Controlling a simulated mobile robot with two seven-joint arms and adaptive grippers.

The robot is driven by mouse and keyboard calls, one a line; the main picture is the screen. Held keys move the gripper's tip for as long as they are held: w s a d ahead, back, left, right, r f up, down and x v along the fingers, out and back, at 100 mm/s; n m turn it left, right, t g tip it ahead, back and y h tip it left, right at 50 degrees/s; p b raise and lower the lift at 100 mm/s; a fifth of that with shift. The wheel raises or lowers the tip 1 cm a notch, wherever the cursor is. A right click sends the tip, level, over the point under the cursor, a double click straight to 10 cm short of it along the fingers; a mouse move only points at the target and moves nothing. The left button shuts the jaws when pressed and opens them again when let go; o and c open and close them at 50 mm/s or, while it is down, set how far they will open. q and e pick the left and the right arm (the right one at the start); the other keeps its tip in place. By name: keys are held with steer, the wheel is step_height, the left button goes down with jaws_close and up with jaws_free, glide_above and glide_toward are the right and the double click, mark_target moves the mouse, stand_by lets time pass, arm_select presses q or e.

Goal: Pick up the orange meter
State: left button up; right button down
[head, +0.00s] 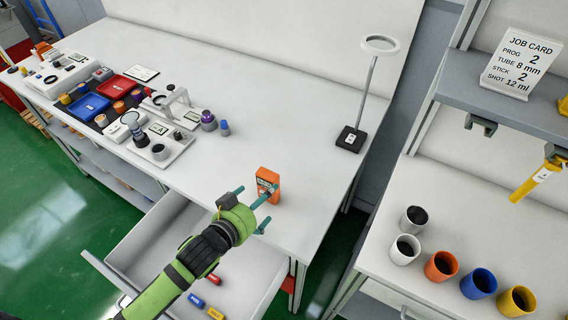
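The orange meter (266,177) is a small upright orange box with a dark and white face. It stands on the white workbench near its front edge, above the open drawer. My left gripper (260,204), at the end of a green and black arm, is just in front of the meter with its teal fingers spread open. One finger overlaps the lower part of the meter in the picture; I cannot tell whether it touches. My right gripper is not in view.
An open drawer (232,278) below holds small red, blue and orange items. A magnifier lamp (350,138) stands behind right. Trays, jars and instruments crowd the bench's left. Several coloured cups stand on the right-hand bench (382,230). The bench around the meter is clear.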

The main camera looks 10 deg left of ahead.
mark_target(268, 186)
arm_select(q)
steer(key=shift+w+d, duration=0.1)
steer(key=shift+w, duration=0.2)
steer(key=shift+w+d, duration=0.1)
steer(key=shift+w, duration=0.15)
steer(key=shift+w+d+f+p, duration=0.15)
steer(key=shift+w+f+p, duration=0.15)
steer(key=shift+w+p, duration=0.35)
steer(key=p+x, duration=0.1)
steer(key=x, duration=0.3)
steer(key=shift+w+f, duration=0.1)
steer(key=shift+w, duration=0.05)
steer(key=c, duration=1.1)
steer(key=shift+c, duration=1.2)
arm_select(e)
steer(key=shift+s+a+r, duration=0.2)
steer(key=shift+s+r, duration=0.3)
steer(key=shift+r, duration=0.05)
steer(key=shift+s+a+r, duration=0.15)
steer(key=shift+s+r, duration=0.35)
